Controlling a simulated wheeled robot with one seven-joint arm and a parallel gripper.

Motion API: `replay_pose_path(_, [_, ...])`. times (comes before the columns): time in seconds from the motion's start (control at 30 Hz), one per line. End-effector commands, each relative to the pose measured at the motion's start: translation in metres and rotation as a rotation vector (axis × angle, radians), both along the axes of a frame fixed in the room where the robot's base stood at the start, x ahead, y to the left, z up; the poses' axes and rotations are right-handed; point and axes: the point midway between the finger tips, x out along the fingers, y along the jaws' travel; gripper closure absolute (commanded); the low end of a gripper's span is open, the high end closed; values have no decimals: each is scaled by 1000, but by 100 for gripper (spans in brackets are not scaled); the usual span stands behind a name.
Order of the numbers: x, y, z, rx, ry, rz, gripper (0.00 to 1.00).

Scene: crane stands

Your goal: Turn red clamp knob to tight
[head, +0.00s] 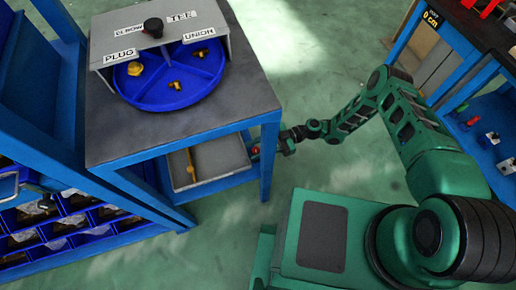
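A small red knob (255,150) shows just behind the front right leg of the grey-topped blue stand, below the tabletop level. It is small and partly hidden, so I cannot read its setting. My gripper (281,145) is at the end of the green arm, just right of the red knob. The fingers are too small to tell whether they are open or shut, or whether they touch the knob.
The stand's grey top (180,125) holds a blue round divided tray (210,92) with brass fittings, under a labelled cover with a black knob (153,27). A grey bin (215,158) sits on the lower shelf. Blue part bins (70,240) are lower left. Green floor (320,45) lies open between stand and right bench.

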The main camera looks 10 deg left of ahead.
Motion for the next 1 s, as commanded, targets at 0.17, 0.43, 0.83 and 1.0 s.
replay_pose_path(0.17, [1, 0, 0, 1, -1, -1, 98])
replay_pose_path(0.43, [2, -2, 0, -1, 0, -24, 98])
replay_pose_path(0.83, [1, 1, 1, 0, 2, -248, 98])
replay_pose_path(1.0, [2, 1, 1, 2, 2, -364, 98])
